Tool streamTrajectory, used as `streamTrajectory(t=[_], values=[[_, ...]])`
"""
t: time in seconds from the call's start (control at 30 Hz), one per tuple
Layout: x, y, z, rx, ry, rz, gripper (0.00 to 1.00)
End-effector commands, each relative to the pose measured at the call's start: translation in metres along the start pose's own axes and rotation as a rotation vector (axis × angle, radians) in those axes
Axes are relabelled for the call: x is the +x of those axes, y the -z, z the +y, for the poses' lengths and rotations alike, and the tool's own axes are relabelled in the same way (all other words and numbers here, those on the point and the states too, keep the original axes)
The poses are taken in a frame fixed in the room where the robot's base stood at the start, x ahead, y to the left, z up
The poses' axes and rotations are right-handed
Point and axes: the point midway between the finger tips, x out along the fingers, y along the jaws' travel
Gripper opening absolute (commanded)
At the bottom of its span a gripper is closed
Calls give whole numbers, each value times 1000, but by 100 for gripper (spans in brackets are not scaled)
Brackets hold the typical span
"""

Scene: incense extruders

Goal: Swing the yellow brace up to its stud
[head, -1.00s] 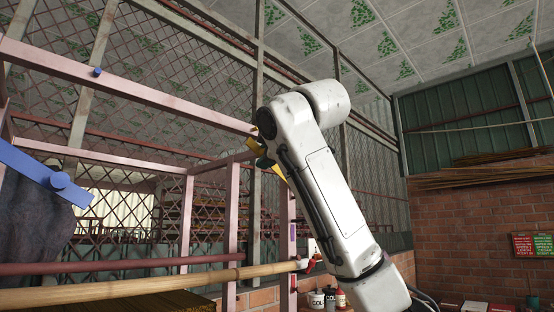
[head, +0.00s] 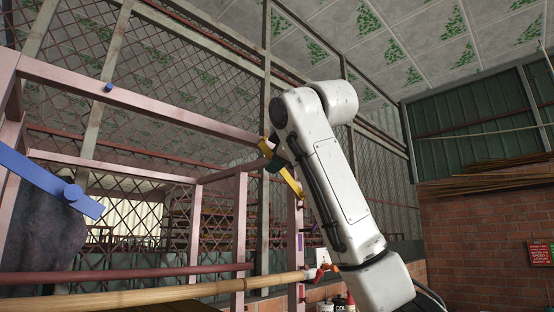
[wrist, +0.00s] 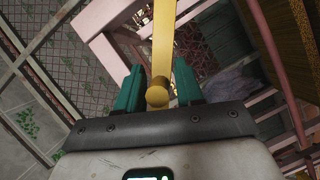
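The yellow brace (head: 292,182) is a slanting bar by the pink frame, partly hidden behind my arm in the head view. In the wrist view the brace (wrist: 163,45) runs away from me, with a round yellow knob (wrist: 157,95) at its near end. My gripper (wrist: 160,80) has its two teal fingers on either side of the knob, with narrow gaps showing. In the head view my gripper (head: 275,163) is small, at the brace and mostly behind my arm. I cannot make out a yellow stud.
A pink frame (head: 140,104) fills the left, with a blue stud (head: 109,87) on its top beam. A blue brace (head: 45,183) slants below it. A bamboo pole (head: 150,298) and dark red bar (head: 120,275) run low across. A brick wall (head: 480,230) stands right.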

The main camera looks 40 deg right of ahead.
Motion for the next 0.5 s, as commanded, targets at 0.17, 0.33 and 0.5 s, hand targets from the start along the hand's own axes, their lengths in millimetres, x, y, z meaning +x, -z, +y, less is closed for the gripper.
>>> streamTrajectory(t=[0.17, 0.33, 0.5], values=[[1, -1, 0, 3, 1, -1, 46], [0, -1, -1, 4, 2, -1, 46], [-16, -2, -3, 4, -1, 1, 46]])
